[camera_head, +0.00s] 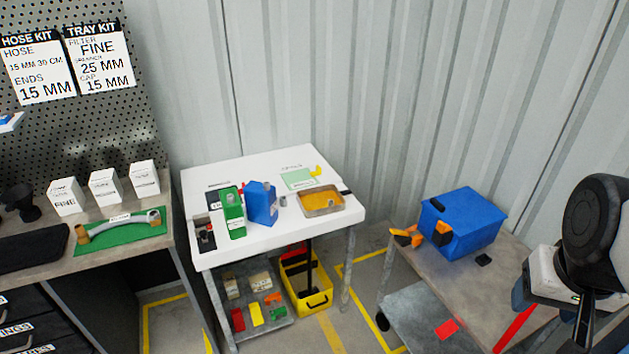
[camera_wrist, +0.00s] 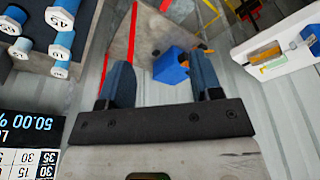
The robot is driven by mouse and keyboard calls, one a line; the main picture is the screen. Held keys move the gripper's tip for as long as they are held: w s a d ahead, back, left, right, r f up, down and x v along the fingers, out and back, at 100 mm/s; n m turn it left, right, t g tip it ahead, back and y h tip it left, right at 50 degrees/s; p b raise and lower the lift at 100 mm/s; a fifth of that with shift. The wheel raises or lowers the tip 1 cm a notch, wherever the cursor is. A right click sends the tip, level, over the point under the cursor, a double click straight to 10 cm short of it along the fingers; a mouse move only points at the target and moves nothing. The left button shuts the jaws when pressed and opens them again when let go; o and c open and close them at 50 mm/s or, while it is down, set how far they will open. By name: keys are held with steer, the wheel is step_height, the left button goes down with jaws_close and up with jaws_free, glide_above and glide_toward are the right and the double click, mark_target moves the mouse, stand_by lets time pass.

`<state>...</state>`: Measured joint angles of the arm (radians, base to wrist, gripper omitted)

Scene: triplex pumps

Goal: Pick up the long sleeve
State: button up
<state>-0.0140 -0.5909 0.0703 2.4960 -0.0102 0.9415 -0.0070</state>
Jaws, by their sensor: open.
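My gripper (camera_wrist: 163,66) is open in the wrist view, with its two blue fingers wide apart and nothing between them. Several blue cylinders with white, numbered ends (camera_wrist: 60,18) stand at the upper left of the wrist view, outside the fingers. One end seems to read 45. I cannot tell which of them, if any, is the long sleeve. In the head view, no sleeve can be made out and my fingertips do not show; only part of my arm is at the right edge.
A blue box (camera_head: 462,222) with orange-and-black clamps stands on the grey cart at right; it also shows in the wrist view (camera_wrist: 172,66). The white table (camera_head: 270,236) holds green and blue bottles and a tan-filled tray (camera_head: 321,202). A black display (camera_wrist: 30,128) is at lower left.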

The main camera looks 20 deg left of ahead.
steer(key=w+a+r+n, duration=0.2)
steer(key=w+a, duration=0.3)
steer(key=w, duration=0.5)
steer(key=w+a+r+n, duration=0.15)
steer(key=w+a, duration=0.35)
steer(key=w, duration=0.5)
steer(key=w+a+f+n+g, duration=0.1)
steer(key=w+a+f+n, duration=0.15)
steer(key=w+a, duration=0.55)
steer(key=w+a+f+n, duration=0.2)
steer(key=w+a+f, duration=0.1)
steer(key=w+a, duration=0.45)
steer(key=n+g, duration=0.2)
steer(key=n, duration=0.6)
glide_above(284, 197)
step_height(284, 197, down, 28)
steer(key=shift+d+r, duration=0.1)
steer(key=shift+a+f, duration=0.25)
steer(key=shift+f, duration=0.1)
